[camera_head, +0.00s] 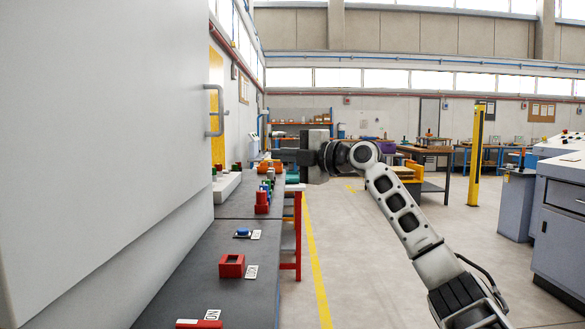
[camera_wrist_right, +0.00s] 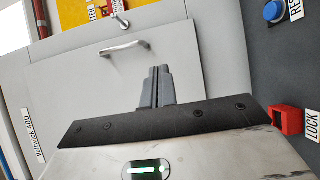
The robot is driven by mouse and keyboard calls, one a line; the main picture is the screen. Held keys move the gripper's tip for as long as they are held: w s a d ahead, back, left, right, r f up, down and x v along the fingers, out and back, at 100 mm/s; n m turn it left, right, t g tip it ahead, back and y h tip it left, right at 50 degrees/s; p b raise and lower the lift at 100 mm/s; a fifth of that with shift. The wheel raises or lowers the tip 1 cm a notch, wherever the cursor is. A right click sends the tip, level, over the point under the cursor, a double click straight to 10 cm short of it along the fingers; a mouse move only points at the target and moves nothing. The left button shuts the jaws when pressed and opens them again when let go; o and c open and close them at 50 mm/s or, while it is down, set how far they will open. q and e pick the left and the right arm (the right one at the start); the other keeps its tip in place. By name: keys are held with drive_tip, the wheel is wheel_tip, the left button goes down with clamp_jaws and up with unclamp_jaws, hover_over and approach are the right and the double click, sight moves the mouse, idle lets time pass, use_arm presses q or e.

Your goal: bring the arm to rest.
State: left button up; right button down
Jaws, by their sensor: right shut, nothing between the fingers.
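My right arm (camera_head: 405,215) comes in from the lower right of the head view and bends at the top. My right gripper (camera_head: 281,156) points left, held above the dark bench. In the right wrist view the right gripper (camera_wrist_right: 156,86) has its two grey fingers together with nothing between them. It faces a grey cabinet panel with a metal handle (camera_wrist_right: 125,48), which looks apart from the fingers. My left arm and gripper are not in view.
A large grey cabinet (camera_head: 100,140) with a handle (camera_head: 213,110) fills the left. The dark bench (camera_head: 195,270) holds a red block (camera_head: 232,266), a blue button (camera_head: 242,232) and a red handle (camera_head: 199,324). Grey consoles (camera_head: 560,235) stand at the right. The floor (camera_head: 365,280) between is clear.

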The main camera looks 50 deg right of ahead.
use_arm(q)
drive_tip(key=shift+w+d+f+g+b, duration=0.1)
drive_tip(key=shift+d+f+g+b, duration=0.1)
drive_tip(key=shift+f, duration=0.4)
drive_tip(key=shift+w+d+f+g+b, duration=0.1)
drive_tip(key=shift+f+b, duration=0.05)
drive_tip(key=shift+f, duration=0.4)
use_arm(e)
drive_tip(key=shift+s+d, duration=0.2)
drive_tip(key=shift+s, duration=0.95)
